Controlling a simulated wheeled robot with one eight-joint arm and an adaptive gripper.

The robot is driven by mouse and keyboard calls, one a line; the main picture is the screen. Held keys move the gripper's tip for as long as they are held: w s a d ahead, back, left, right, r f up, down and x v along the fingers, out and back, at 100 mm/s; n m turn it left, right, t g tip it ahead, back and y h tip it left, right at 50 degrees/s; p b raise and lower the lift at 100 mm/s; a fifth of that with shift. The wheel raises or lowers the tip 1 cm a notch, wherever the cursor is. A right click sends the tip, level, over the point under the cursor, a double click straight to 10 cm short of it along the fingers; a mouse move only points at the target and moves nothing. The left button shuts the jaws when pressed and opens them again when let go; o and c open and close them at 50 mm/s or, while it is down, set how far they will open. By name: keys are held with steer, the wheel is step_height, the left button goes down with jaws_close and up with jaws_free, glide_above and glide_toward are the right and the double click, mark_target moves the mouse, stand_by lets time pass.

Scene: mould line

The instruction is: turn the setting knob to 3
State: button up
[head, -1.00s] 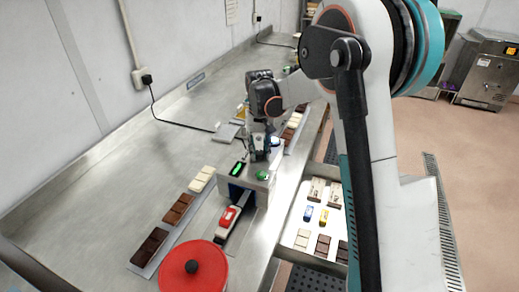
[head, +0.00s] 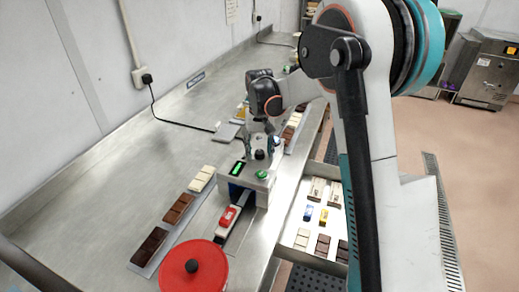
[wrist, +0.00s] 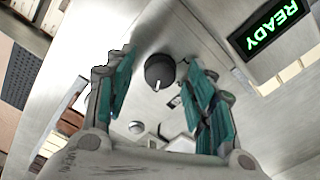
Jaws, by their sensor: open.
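The setting knob (wrist: 160,71) is a dark round knob with a white pointer line, on the pale top face of the machine (head: 262,187). In the wrist view it shows between and just beyond my gripper's (wrist: 157,76) two teal-padded fingers. The fingers are open, one on each side, and I cannot tell how far above the knob they are. The pointer line is at the knob's lower edge in that view; I cannot read any number it points to. In the head view my gripper (head: 260,146) is over the machine's back part.
A lit green display reading READY (wrist: 270,29) is beside the knob. A green button (head: 262,174) is on the machine's front. A red-and-white item (head: 228,215) lies before it, a red round lid (head: 193,268) nearer. Chocolate bars (head: 179,209) lie left; a tray (head: 288,235) is right.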

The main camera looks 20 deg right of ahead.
mark_target(260, 152)
step_height(260, 152, up, 12)
stand_by(0.5)
steer(key=s+r+t, duration=0.2)
steer(key=s+r, duration=0.1)
steer(key=s, duration=0.5)
steer(key=s+r+t, duration=0.2)
steer(key=s+r, duration=0.1)
steer(key=s, duration=0.6)
steer(key=s+a+f+n+t+b, duration=0.1)
steer(key=s+f+t, duration=0.2)
steer(key=s, duration=1.2)
step_height(260, 152, down, 3)
steer(key=shift+f+n, duration=0.1)
steer(key=shift+n, duration=0.3)
